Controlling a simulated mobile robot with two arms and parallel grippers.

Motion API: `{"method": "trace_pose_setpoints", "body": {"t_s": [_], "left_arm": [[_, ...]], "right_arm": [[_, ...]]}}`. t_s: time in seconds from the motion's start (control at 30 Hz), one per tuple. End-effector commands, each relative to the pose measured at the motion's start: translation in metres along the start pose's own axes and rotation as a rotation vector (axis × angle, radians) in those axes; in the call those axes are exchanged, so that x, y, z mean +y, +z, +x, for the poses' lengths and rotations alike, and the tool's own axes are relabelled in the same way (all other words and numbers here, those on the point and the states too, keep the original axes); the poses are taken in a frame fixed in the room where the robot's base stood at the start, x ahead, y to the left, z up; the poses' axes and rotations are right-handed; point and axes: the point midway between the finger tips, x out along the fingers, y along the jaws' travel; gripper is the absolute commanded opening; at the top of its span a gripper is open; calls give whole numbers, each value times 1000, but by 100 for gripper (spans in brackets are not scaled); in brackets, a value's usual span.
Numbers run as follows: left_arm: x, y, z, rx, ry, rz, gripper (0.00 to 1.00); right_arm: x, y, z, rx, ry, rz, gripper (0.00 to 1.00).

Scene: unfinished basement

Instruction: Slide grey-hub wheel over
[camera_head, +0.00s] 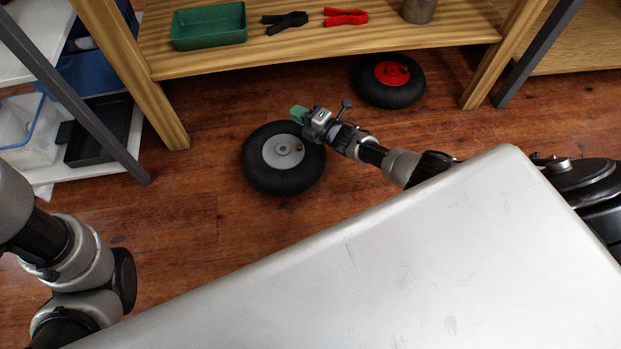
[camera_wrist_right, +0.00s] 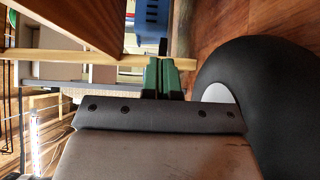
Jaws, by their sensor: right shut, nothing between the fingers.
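The grey-hub wheel (camera_head: 259,171), a black tyre around a grey hub, lies flat on the wooden floor in front of the wooden table. My right gripper (camera_head: 299,113) is shut and empty at the wheel's upper right edge; whether it touches the tyre I cannot tell. In the right wrist view the green fingertips (camera_wrist_right: 163,76) are together, and the black tyre (camera_wrist_right: 268,110) fills the right side with a sliver of its light hub. My left arm shows at the left of the head view, but its gripper is out of view.
A red-hub wheel (camera_head: 409,92) lies on the floor under the table's front edge. The wooden table (camera_head: 330,48) holds a green tray (camera_head: 208,41), black and red clamps, and a metal cup. A shelf with bins stands at left. Floor left of the grey-hub wheel is clear.

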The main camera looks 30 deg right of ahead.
Motion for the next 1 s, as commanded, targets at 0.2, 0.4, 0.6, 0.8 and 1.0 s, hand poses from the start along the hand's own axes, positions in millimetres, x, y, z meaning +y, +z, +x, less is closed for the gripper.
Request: {"method": "trace_pose_setpoints", "body": {"t_s": [0.2,0.4,0.6,0.8,1.0], "left_arm": [[-2,2,9,3,1,0,0],[-3,6,10,-10,-3,-1,0],[-3,7,7,-13,-4,-2,0],[-2,5,6,-9,-1,0,0],[0,0,2,6,5,1,0]], "right_arm": [[0,-11,-15,-3,-7,-6,0],[-1,-40,-44,-2,-9,-3,0],[-3,-71,-74,-2,-7,-2,0],[-4,-103,-106,-2,-8,-2,0],[-5,-134,-136,-2,-8,-2,0]]}}
